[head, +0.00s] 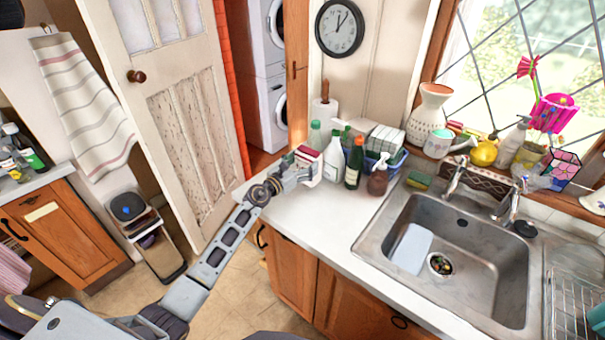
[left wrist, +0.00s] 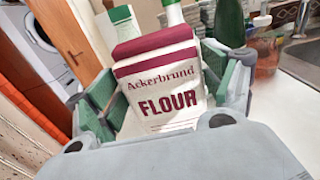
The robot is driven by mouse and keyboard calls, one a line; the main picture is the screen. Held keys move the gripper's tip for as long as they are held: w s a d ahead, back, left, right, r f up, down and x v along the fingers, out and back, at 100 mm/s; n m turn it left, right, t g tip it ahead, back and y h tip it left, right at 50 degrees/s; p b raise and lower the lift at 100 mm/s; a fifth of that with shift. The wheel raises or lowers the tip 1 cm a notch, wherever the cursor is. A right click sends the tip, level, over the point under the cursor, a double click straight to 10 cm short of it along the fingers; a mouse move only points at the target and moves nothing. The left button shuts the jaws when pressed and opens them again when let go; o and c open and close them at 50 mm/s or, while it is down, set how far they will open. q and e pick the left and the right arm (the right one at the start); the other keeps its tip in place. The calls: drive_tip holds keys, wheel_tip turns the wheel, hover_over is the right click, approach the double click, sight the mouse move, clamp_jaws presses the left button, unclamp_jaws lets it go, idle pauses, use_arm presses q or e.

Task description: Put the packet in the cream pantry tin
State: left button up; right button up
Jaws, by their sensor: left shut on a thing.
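The packet is a white flour bag with a maroon top band and maroon "Ackerbrund FLOUR" lettering (left wrist: 168,88). In the head view the packet (head: 307,153) is small and partly hidden by the gripper, at the left end of the counter. My left gripper (head: 303,171) is shut on it; in the left wrist view green-grey finger pads flank the packet on both sides. It looks upright and slightly tilted there. I cannot tell whether its base touches the counter. I cannot pick out a cream pantry tin in either view. My right gripper is not in view.
Bottles (head: 354,162), a paper roll (head: 323,114) and a blue basket (head: 397,160) crowd the counter's back. A steel sink (head: 480,262) lies to the right. The counter (head: 318,222) in front of the bottles is clear. A panelled door (head: 190,120) stands at left.

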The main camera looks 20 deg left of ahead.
use_arm(q)
drive_tip(key=shift+r, duration=0.1)
wheel_tip(320, 180, down, 4)
drive_tip(key=shift+r+b, duration=0.15)
drive_tip(key=shift+b, duration=0.95)
drive_tip(key=o, duration=1.3)
drive_tip(key=shift+f, duration=0.2)
drive_tip(key=shift+s+r, duration=0.1)
drive_tip(key=shift+r, duration=0.05)
